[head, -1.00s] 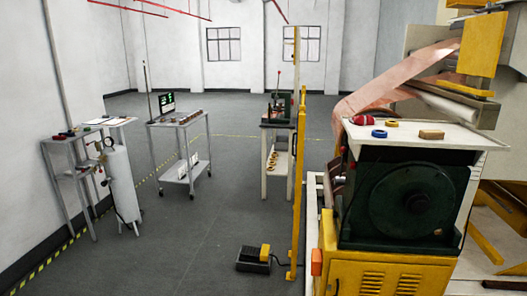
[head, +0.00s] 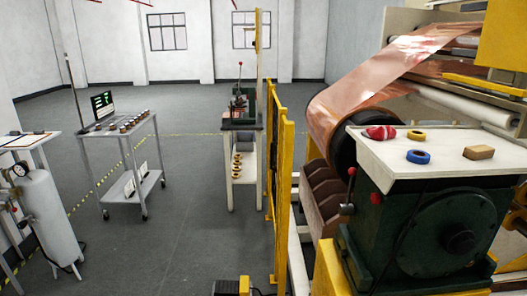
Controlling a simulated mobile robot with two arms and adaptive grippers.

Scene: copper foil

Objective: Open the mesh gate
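A yellow-framed mesh gate or fence panel (head: 286,170) stands upright right of the middle, seen nearly edge-on. It stands between the open floor on the left and the copper foil machine on the right. From this angle I cannot tell whether it is open or shut, and no handle or latch can be made out. Neither of my grippers is in view.
The green machine (head: 450,235) with copper foil (head: 370,75) fills the right side. A pedal (head: 228,287) lies low in front. Mid-left floor is clear.

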